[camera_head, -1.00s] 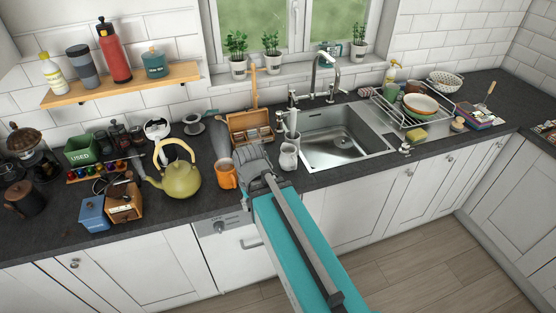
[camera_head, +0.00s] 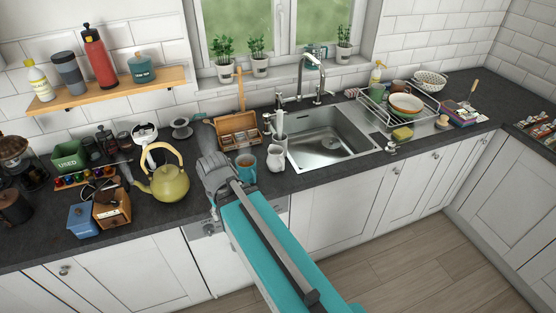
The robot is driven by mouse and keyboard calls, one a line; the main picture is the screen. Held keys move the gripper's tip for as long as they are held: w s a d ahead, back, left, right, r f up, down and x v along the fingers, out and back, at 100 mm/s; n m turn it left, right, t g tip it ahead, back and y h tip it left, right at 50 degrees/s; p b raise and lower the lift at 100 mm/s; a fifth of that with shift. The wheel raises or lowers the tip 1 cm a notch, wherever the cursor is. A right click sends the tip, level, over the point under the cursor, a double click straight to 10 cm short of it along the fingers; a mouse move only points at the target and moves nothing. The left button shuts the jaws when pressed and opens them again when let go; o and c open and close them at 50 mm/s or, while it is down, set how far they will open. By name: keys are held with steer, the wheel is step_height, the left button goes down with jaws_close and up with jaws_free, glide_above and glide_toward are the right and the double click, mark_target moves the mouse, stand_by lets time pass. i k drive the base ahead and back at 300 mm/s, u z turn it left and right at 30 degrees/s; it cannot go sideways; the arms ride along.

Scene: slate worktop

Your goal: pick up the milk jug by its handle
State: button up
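The milk jug is probably the small white jug (camera_head: 276,157), which stands upright on the slate worktop (camera_head: 340,178) near the front left of the sink. Its handle is too small to make out clearly. My gripper (camera_head: 211,166) is over the worktop to the left of the jug and apart from it. A teal mug (camera_head: 246,168) stands between them. My wrist and arm cover the gripper's fingers, so I cannot see whether they are open or shut.
A yellow-green kettle (camera_head: 169,184) stands left of my gripper. A wooden box (camera_head: 238,132) is behind the teal mug. The steel sink (camera_head: 328,145) is right of the jug, with a dish rack (camera_head: 403,112) beyond. The worktop's front strip below the sink is clear.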

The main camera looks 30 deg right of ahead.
mark_target(276, 159)
steer(key=z, duration=0.05)
steer(key=k, duration=1.35)
steer(key=z, duration=0.9)
steer(key=i, duration=1)
steer(key=u, duration=0.05)
